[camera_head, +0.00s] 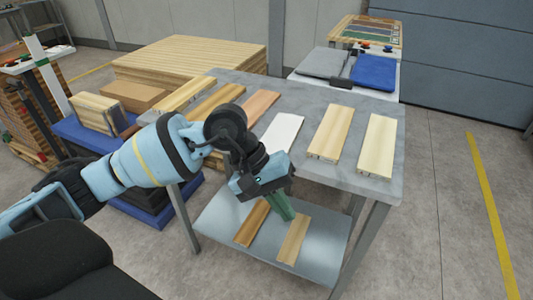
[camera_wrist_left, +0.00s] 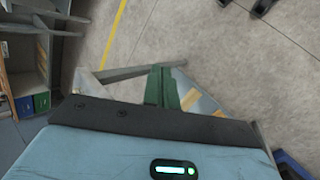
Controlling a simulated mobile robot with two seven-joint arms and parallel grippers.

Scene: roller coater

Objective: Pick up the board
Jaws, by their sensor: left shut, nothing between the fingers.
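Several flat boards lie in a row on the grey table top: two light wood boards (camera_head: 330,132) (camera_head: 378,145) at the right, a white board (camera_head: 283,132), a reddish board (camera_head: 258,106), and two yellowish boards (camera_head: 184,93) (camera_head: 217,101) at the left. Two more boards lie on the lower shelf: a brown one (camera_head: 251,223) and a lighter one (camera_head: 293,239). Which board the task means, I cannot tell. My left gripper (camera_head: 284,208) is shut and empty, pointing down in front of the table's front edge, over the lower shelf. Its green fingers also show together in the left wrist view (camera_wrist_left: 162,88).
The table (camera_head: 392,185) has metal legs and a lower shelf (camera_head: 220,215). A stack of boards (camera_head: 190,60) stands behind at the left. A blue platform (camera_head: 90,135) carries a box and a board block. Floor at the right is clear.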

